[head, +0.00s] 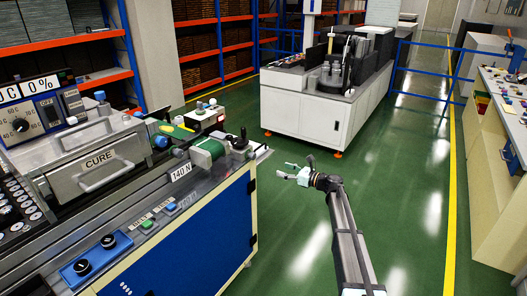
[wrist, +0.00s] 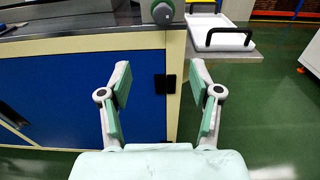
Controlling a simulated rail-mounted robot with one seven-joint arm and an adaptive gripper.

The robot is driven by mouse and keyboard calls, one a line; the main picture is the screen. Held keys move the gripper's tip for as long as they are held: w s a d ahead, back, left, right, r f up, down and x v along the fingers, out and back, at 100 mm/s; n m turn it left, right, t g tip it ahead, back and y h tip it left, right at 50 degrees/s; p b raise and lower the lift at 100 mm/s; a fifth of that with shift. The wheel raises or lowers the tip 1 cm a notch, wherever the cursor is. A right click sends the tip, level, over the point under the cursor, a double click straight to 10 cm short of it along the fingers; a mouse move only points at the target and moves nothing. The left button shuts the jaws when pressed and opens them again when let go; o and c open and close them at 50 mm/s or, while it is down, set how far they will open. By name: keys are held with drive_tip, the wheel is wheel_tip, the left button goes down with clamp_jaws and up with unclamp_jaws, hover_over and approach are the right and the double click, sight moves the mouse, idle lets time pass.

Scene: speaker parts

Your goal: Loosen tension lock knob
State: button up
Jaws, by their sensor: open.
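A dark knob (head: 241,142) stands at the right end of the bench top, beside a green roller (head: 208,152) and near a "140 N" label (head: 181,172). I cannot tell for sure that it is the tension lock knob. In the wrist view a round grey-green part (wrist: 163,12) is cut off by the top edge. My gripper (head: 290,172) is in the aisle to the right of the bench, apart from it. In the wrist view my gripper (wrist: 158,85) is open and empty, with the blue bench panel behind its fingers.
The bench's blue panel (head: 190,240) faces the aisle. A "CURE" drawer (head: 100,165) and two dark knobs on a blue plate (head: 97,255) are farther left. Green floor (head: 300,225) is clear.

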sight(255, 157)
drive_tip(key=w+a+m+p, duration=0.1)
drive_tip(key=w+a, duration=0.2)
drive_tip(key=a, duration=0.2)
drive_tip(key=w+a+m+p, duration=0.1)
drive_tip(key=w+a, duration=0.1)
drive_tip(key=a, duration=0.3)
drive_tip(key=w+a+r+p, duration=0.1)
drive_tip(key=w+a, duration=0.2)
drive_tip(key=a, duration=0.2)
drive_tip(key=shift+w+a+m+t, duration=0.1)
drive_tip(key=shift+w+m+t, duration=0.2)
drive_tip(key=shift+w+m, duration=0.1)
drive_tip(key=c, duration=1.2)
